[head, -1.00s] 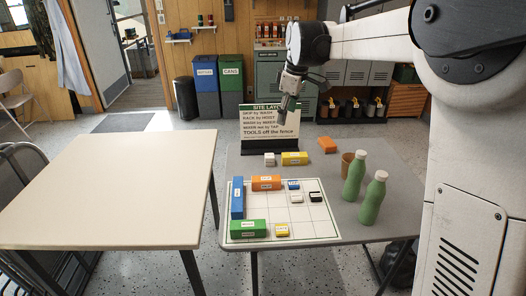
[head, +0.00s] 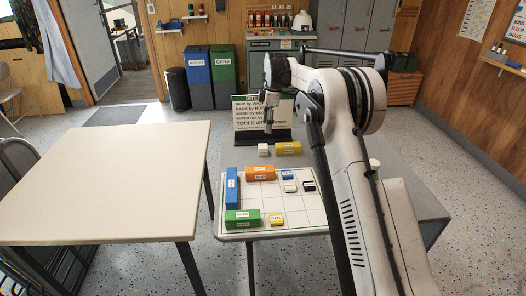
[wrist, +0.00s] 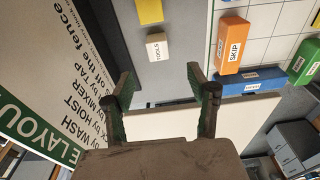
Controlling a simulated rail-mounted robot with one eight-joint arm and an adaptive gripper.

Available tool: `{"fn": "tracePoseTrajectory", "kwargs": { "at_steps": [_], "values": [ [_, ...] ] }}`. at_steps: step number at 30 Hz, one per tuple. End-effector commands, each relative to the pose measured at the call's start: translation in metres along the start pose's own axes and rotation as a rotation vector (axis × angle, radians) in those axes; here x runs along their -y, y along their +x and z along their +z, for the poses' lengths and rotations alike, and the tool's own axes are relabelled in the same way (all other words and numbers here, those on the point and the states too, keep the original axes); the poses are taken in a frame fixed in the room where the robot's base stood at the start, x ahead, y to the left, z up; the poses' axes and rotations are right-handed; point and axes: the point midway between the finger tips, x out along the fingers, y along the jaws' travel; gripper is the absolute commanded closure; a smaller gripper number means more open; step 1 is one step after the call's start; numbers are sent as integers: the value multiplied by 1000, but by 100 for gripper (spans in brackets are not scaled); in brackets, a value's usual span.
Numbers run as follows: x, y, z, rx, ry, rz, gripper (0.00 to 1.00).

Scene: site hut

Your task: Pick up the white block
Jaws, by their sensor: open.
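A small white block (head: 263,149) stands on the grey table, just in front of the sign and left of a yellow block. In the wrist view the white block (wrist: 157,46) has a "TOOLS" label and lies beyond my fingertips. My gripper (head: 269,118) is above the far end of the table, in front of the sign. In the wrist view my gripper (wrist: 160,86) is open, with nothing between its two fingers. Another small white block (head: 290,187) with a dark label sits on the white gridded board (head: 305,217).
The yellow block (head: 288,149) stands close beside the white one. The sign (head: 243,113) rises right behind. Orange (head: 260,173), blue (head: 232,188) and green (head: 242,219) blocks lie on the board. My arm hides the table's right side. The cream table (head: 105,180) is bare.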

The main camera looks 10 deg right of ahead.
Motion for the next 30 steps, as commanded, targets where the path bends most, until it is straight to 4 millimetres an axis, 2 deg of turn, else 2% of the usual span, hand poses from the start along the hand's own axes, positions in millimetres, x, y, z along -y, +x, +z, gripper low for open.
{"fn": "tracePoseTrajectory", "kwargs": {
  "at_steps": [12, 23, 30],
  "values": [
    [0, 69, 0, 0, 0, 0, 46],
    [-2, 91, -1, 0, 0, 0, 46],
    [-5, 124, -1, 0, 1, 0, 46]
  ]
}}
